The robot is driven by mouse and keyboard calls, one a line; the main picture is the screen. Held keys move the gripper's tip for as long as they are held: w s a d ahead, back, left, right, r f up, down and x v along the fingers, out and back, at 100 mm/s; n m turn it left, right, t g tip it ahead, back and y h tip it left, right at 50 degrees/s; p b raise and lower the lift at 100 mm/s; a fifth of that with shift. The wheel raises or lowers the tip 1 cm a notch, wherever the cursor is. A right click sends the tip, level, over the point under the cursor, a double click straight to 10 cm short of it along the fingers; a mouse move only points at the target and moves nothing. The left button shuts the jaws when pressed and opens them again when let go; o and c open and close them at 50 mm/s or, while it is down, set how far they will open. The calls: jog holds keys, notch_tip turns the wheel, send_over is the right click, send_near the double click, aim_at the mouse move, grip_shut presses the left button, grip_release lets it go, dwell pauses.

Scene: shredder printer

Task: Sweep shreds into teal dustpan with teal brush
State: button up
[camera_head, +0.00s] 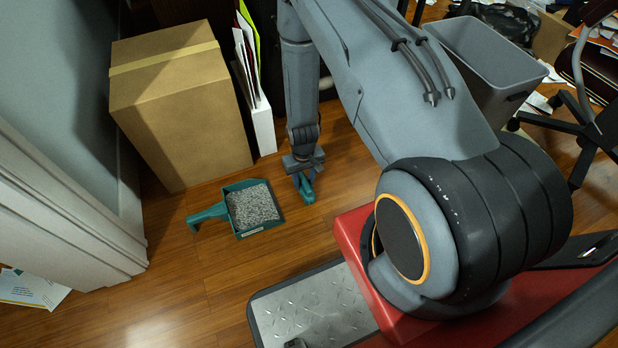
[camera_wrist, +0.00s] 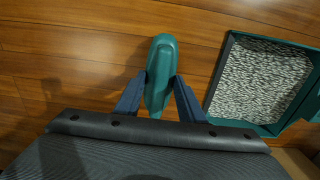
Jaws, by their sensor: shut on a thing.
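The teal dustpan (camera_head: 258,235) lies on the wood floor, its handle pointing left, and it also shows at the right of the wrist view (camera_wrist: 222,84). Grey-white shreds (camera_head: 253,206) cover the inside of its pan; the shreds (camera_wrist: 259,78) also show in the wrist view. My gripper (camera_head: 303,176) is just right of the dustpan, low over the floor. It is shut on the teal brush (camera_wrist: 160,62), with one dark finger on each side. The brush (camera_head: 306,190) is apart from the dustpan. Its bristles are hidden.
A cardboard box (camera_head: 180,110) stands behind the dustpan, with a white file holder (camera_head: 262,125) beside it. A grey bin (camera_head: 490,60) and a black chair base (camera_head: 585,130) are at the upper right. Bare wood floor (camera_head: 190,270) lies in front of the dustpan.

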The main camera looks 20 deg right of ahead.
jog(key=shift+a+p, duration=0.55)
jog(key=shift+a, duration=3.2)
jog(key=shift+r+p, duration=0.7)
jog(key=shift+r, duration=1.55)
jog(key=shift+r, duration=0.15)
